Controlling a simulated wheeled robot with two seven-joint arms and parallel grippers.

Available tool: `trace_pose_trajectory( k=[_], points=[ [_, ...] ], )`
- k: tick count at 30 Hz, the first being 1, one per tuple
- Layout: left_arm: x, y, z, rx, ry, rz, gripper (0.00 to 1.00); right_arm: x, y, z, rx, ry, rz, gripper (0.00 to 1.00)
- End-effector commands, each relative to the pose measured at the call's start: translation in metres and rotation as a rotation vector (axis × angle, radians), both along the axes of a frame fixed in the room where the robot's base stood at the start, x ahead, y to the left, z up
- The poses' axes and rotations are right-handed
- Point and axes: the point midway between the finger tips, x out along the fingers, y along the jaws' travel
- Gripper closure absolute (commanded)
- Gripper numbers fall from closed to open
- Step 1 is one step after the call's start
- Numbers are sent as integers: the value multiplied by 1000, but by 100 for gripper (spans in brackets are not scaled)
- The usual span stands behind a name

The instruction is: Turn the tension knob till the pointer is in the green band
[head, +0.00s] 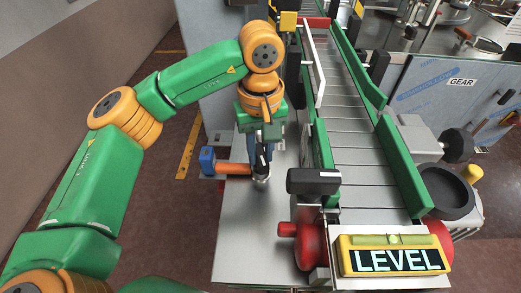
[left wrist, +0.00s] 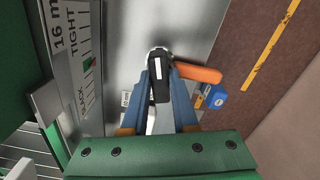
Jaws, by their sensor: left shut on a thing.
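My left gripper (head: 262,168) reaches down over the metal deck left of the conveyor. In the left wrist view its blue fingers (left wrist: 160,98) are shut on a black knob (left wrist: 160,78), one on each side. The knob has a silvery round base. A scale plate (left wrist: 68,20) at the upper left of the wrist view reads TIGHT and SLACK. A small red and green mark (left wrist: 90,65) shows on it between the words; it is too small to tell pointer from band. The scale's face cannot be made out in the head view. My right gripper is not in view.
An orange handle (left wrist: 197,73) sticks out close beside the knob, with a blue block (left wrist: 217,98) near its outer end. The conveyor (head: 362,165) with green side rails runs along the right. A yellow LEVEL box (head: 345,270) is at the front right.

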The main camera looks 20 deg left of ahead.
Motion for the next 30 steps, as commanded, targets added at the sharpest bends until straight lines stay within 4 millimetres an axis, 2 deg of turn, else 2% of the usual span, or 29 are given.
trace_pose_trajectory(
  k=[9, 25, 26, 29, 30],
  points=[
    [0, 0, 0, -1, -1, -106, 100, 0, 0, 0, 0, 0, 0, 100],
    [0, 0, 0, 0, 0, -127, 100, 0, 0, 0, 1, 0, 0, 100],
    [0, 0, 0, 0, 0, -127, 70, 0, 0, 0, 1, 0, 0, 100],
    [0, 0, 0, 0, 0, -126, 43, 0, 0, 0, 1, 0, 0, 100],
    [0, 0, 0, 0, 0, -126, 43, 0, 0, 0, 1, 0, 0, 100]
  ],
)
